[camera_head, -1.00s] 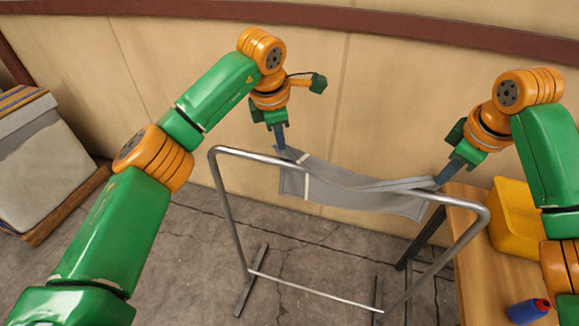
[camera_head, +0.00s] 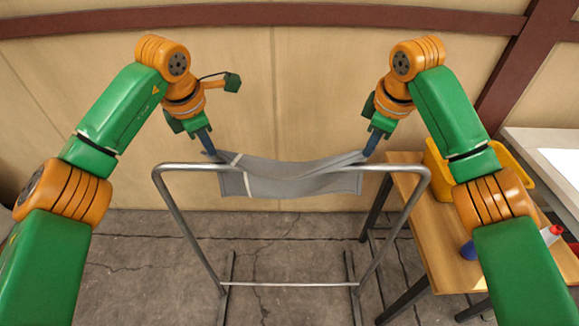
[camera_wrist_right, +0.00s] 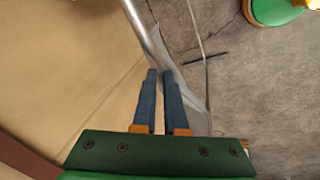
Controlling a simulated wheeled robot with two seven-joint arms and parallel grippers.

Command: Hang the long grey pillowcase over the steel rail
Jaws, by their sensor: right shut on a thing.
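The long grey pillowcase (camera_head: 290,184), with a white stripe near its left end, is stretched between my two grippers at the steel rail (camera_head: 190,167). Its upper edge sags in the middle, and its lower part shows below the rail's height. I cannot tell whether it rests on the bar. My left gripper (camera_head: 212,154) is at the pillowcase's upper left corner and appears shut on it. My right gripper (camera_head: 367,156) is shut on the upper right corner. In the right wrist view, the fingers (camera_wrist_right: 159,75) are close together, with cloth (camera_wrist_right: 192,92) beside them and the rail (camera_wrist_right: 138,22) ahead.
A wooden table (camera_head: 433,235) stands right of the rail, with a yellow bin (camera_head: 437,165) and a blue-and-red bottle (camera_head: 468,249) on it. A wall (camera_head: 320,80) is close behind. Cracked floor (camera_head: 130,260) is open left of the rail.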

